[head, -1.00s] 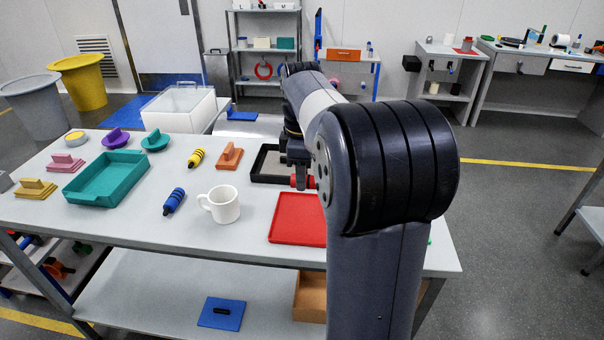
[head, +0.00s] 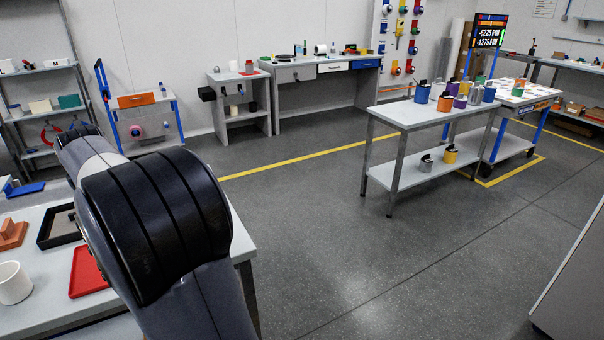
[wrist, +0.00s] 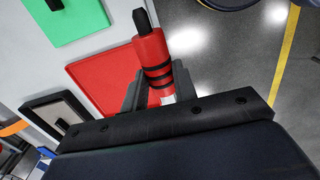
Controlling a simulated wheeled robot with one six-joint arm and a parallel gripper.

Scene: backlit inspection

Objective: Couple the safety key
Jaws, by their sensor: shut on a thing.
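A red cylindrical piece with black bands and a black end, seemingly the safety key (wrist: 150,48), stands out between the fingers of my gripper (wrist: 160,84) in the wrist view. The gripper is shut on it. The key is above the table's edge area, with the red tray behind it. In the head view my arm hides the gripper and the key. I cannot tell which thing the key couples to.
A red tray (head: 88,272), a black tray (head: 58,228) and a white mug (head: 14,283) are on the near table. A table with several cans (head: 405,116) stands at right. A wall board (head: 398,62) holds coloured pieces. Grey floor between is clear.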

